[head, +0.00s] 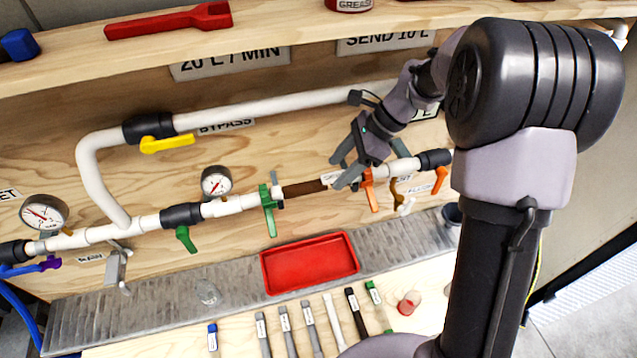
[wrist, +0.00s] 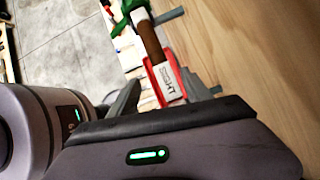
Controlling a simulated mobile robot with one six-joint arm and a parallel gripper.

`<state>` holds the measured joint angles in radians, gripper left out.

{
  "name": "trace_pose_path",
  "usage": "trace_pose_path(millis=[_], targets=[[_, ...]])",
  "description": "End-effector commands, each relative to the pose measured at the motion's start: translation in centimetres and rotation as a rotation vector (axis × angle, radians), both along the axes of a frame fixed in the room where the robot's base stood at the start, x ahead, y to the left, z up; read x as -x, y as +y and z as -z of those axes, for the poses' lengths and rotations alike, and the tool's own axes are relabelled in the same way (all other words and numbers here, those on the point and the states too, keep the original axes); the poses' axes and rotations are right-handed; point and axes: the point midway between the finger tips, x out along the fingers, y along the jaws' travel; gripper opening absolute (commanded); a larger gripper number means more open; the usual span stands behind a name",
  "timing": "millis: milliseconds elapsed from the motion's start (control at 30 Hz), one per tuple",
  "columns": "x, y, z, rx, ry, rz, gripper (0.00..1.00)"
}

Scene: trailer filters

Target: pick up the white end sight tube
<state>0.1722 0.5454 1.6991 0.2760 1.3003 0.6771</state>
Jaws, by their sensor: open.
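The sight tube (head: 305,188) is a brown tube in the white pipe line, with a white end labelled "SIGHT" at its right. In the wrist view the brown part (wrist: 151,42) runs up to a green clamp, and the white labelled end (wrist: 168,82) lies between the fingers. My gripper (head: 345,172) is open at the tube's white right end. In the wrist view, my gripper (wrist: 172,92) has one finger on each side of the white end. Whether the fingers touch it I cannot tell.
A green clamp (head: 268,209) is left of the tube and an orange-handled valve (head: 369,189) is right of it. A red tray (head: 310,264) sits below on the metal ledge. Several labelled tools lie in front. A yellow-handled bypass valve (head: 164,144) is above left.

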Motion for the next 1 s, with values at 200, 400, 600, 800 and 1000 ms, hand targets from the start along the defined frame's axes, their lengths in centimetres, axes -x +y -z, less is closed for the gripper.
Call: trace_pose_path(millis=[200,400,600,800,1000], targets=[[0.1,2.9,1.6,0.001,0.003,-0.003,0.57],[0.1,4.6,4.2,0.001,0.001,-0.002,0.57],[0.1,4.7,4.2,0.001,-0.001,-0.001,0.57],[0.0,4.7,4.1,0.001,-0.001,-0.001,0.22],[0.1,4.7,4.2,0.001,0.001,-0.001,0.00]])
